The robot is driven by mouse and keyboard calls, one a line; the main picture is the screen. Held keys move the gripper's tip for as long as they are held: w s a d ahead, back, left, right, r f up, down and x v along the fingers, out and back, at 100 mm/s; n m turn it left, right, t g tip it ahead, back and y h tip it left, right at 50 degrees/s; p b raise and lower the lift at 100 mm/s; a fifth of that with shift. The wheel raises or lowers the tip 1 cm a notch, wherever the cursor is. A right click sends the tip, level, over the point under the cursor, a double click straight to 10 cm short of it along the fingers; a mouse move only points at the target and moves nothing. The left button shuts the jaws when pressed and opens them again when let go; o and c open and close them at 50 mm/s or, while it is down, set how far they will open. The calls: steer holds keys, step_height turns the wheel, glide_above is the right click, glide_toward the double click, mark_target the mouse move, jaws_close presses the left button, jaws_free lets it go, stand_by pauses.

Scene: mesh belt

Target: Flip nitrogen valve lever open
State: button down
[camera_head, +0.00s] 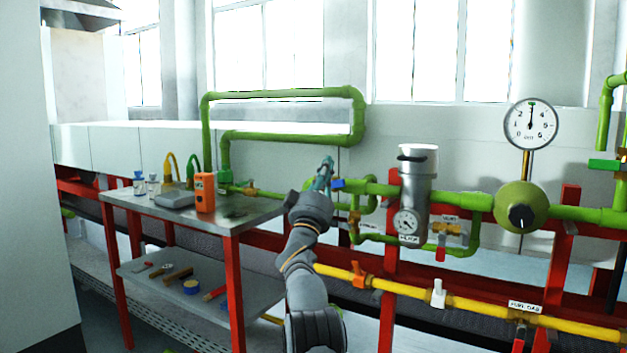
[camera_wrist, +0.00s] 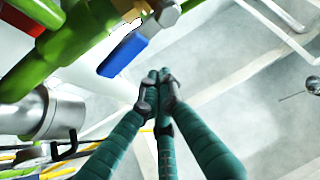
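A blue valve lever (camera_head: 338,184) sits on the green pipe just right of my gripper in the head view. In the wrist view the blue lever (camera_wrist: 122,54) hangs from a green valve body, up and left of my fingertips. No readable nitrogen label shows, so I cannot confirm which lever is the nitrogen one. My gripper (camera_head: 325,170) is raised at the pipe, beside the blue lever. In the wrist view its teal fingers (camera_wrist: 158,78) converge with the tips together and nothing visible between them. The fingertips look apart from the lever.
A metal filter canister (camera_head: 418,185), a red-handled valve (camera_head: 440,253) and a green regulator (camera_head: 520,207) stand to the right. An orange lever (camera_head: 358,272) and white lever (camera_head: 438,292) sit on the yellow pipe below. A bench (camera_head: 150,208) with tools stands left.

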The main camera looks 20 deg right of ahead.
steer(key=b+v, duration=0.6)
steer(key=v, duration=0.3)
steer(key=shift+s+a, duration=0.2)
steer(key=shift+a, duration=0.15)
